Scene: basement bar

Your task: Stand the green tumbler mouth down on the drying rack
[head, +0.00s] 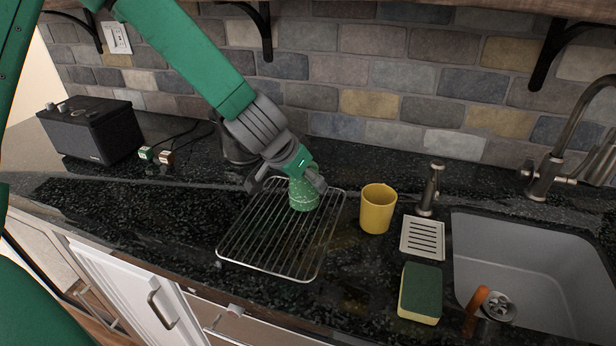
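The green speckled tumbler (303,196) stands upright at the back right part of the wire drying rack (262,262). Its upper end is partly covered by my gripper, so I cannot see from here which end is its mouth. My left gripper (287,184) reaches down over the tumbler from the upper left. Its fingers are spread, one out to the left with a gap to the tumbler and one by the tumbler's right side. My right gripper is not in view.
A yellow cup (378,209) stands right of the rack. Further right are a slotted soap tray (423,238), a soap dispenser (430,188), a sponge (421,292) and the sink (530,270) with its faucet (560,150). A black radio (92,131) stands at the back left.

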